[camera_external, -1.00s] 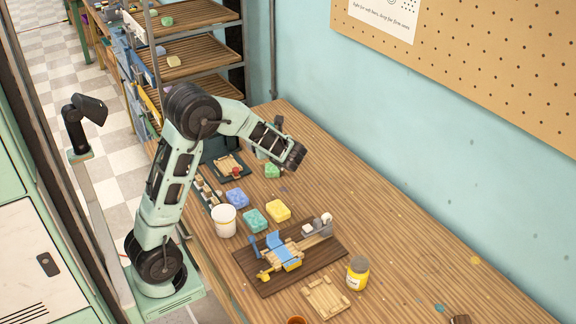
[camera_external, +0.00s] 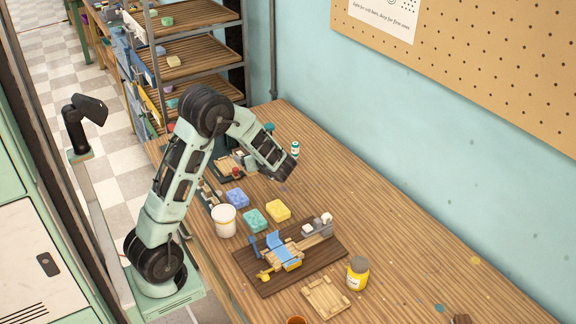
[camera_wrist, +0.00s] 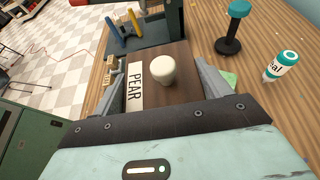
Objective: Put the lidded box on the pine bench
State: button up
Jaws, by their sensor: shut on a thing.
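The lidded box (camera_wrist: 182,92) has a dark brown top, a white round knob and a white label reading "PEAR". It fills the space between the fingers of my gripper (camera_wrist: 165,82) in the wrist view. My gripper is shut on it, with a grey finger along the right side. In the external view my gripper (camera_external: 272,168) is low over the back part of the long striped wooden bench (camera_external: 400,235), and the box is hidden behind my arm. I cannot tell whether the box touches the bench top.
A teal-topped stand (camera_wrist: 233,30) and a small bottle (camera_wrist: 283,66) stand close by. A green piece (camera_wrist: 230,78) lies beside the right finger. A white cup (camera_external: 224,221), soap bars (camera_external: 278,210) and a dark board (camera_external: 290,255) occupy the front. The bench's right side is mostly clear.

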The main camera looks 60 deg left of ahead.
notch_tip(320, 180, down, 11)
jog(key=shift+r+b, duration=0.1)
jog(key=shift+b, duration=0.2)
jog(key=o, duration=1.1)
jog(key=shift+f, duration=0.2)
jog(key=shift+r, duration=0.25)
jog(key=v, duration=1.1)
jog(key=shift+d, duration=0.2)
jog(key=shift+d+r, duration=0.1)
jog(key=shift+d, duration=0.25)
jog(key=shift+c, duration=1.3)
